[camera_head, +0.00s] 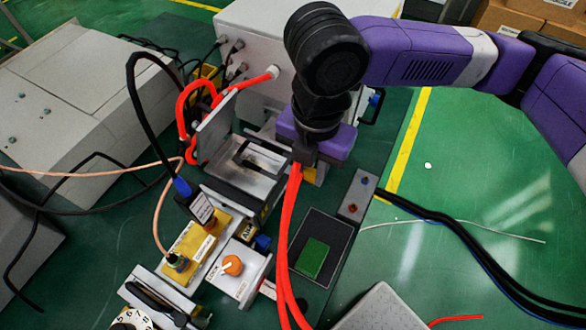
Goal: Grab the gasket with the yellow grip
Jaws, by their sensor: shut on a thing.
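My gripper (306,158) points down at the centre of the view, just right of the open metal fixture. It is shut on the gasket's yellow grip (309,175), of which only a small yellow patch shows below the fingers. The gasket itself is mostly hidden by my gripper and the red cables, so its shape and whether it touches anything below cannot be told.
Red cables (291,225) run down beside my gripper. The metal fixture (254,172) with an upright plate (215,128) stands left. A black tray (323,236) holds a green block (312,258). A white cabinet (262,45) stands behind. Green floor (470,200) is open at right.

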